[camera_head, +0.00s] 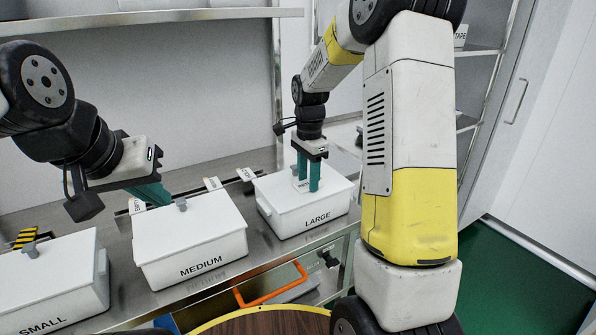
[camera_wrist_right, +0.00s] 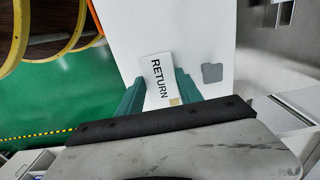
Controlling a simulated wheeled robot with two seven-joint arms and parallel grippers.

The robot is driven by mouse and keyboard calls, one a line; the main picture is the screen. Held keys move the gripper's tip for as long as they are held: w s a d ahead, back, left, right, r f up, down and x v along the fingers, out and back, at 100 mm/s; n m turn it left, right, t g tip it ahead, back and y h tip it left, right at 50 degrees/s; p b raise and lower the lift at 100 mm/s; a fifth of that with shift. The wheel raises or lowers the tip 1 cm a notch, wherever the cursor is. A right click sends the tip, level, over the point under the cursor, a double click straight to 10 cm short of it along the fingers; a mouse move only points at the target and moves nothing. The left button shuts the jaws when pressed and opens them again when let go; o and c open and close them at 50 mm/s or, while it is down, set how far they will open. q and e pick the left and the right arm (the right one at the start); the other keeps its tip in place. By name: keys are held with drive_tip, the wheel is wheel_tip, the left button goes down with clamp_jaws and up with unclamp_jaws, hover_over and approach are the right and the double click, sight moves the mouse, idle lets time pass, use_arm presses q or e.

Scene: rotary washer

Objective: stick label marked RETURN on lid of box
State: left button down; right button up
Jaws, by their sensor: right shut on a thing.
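The white LARGE box (camera_head: 317,219) stands at the right of the steel bench, its lid (camera_head: 275,190) on. My right gripper (camera_head: 309,187) points down over this lid. It is shut on the white RETURN label (camera_wrist_right: 158,79), which lies flat against or just above the lid; I cannot tell whether it touches. In the right wrist view the lid (camera_wrist_right: 195,30) fills the space beyond the fingers (camera_wrist_right: 157,92), with a grey knob (camera_wrist_right: 212,72) beside the label. My left gripper (camera_head: 152,195) hangs by the MEDIUM box (camera_head: 195,265); its finger gap is hidden.
The SMALL box (camera_head: 50,290) stands at the left. Several small labels, such as one at the back edge (camera_head: 212,184), stand in a row behind the boxes. An orange handle (camera_head: 270,297) lies below the bench front. A shelf (camera_head: 150,17) runs above.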

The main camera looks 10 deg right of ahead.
drive_tip(key=shift+f, duration=0.15)
idle(0.4)
drive_tip(key=o, duration=1.4)
wheel_tip(320, 180, up, 8)
drive_tip(key=shift+f, duration=0.15)
drive_tip(key=s+r+n+t, duration=0.2)
drive_tip(key=s+n, duration=0.3)
drive_tip(key=s, duration=0.3)
drive_tip(key=s+a+r+n+t+y, duration=0.1)
drive_tip(key=s+r+n+t, duration=0.1)
drive_tip(key=s, duration=0.6)
drive_tip(key=s+a+r+n+t+y, duration=0.1)
drive_tip(key=s+r+n+t, duration=0.1)
drive_tip(key=s+r+n, duration=0.2)
drive_tip(key=shift+s+a+n, duration=0.1)
drive_tip(key=shift+s+n, duration=1.7)
drive_tip(key=shift+s, duration=0.35)
